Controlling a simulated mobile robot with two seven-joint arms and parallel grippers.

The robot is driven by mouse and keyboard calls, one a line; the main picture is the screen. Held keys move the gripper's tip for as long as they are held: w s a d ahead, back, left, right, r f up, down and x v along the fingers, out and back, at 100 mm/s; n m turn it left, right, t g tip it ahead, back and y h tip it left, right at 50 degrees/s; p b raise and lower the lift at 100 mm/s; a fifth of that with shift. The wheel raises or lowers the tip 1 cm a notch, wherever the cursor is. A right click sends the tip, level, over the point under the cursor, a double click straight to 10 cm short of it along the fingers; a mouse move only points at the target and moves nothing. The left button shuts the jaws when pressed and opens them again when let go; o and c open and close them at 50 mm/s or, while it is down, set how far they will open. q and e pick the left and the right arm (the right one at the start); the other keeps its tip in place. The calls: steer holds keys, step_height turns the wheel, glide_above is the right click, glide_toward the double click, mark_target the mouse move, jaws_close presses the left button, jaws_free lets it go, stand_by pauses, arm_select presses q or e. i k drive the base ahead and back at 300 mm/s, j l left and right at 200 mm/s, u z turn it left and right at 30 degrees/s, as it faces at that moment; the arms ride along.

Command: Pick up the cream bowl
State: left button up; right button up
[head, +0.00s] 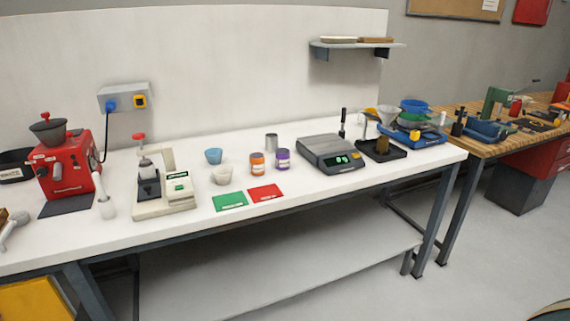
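The cream bowl (221,175) is small and stands upright on the white table (120,225), a little left of the table's middle. A blue bowl (213,156) stands just behind it. The green card (230,201) lies in front of the cream bowl, towards the front edge. Neither of my grippers shows in the head view.
A cream press-like machine (165,190) stands left of the bowl. An orange jar (257,163) and a purple jar (283,159) stand to its right, with a red card (265,193) in front. A grey scale (330,153) is farther right. A red grinder (65,160) stands far left.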

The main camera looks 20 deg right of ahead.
mark_target(223, 173)
steer(key=i+l, duration=0.1)
steer(key=l, duration=1.75)
steer(key=i, duration=0.05)
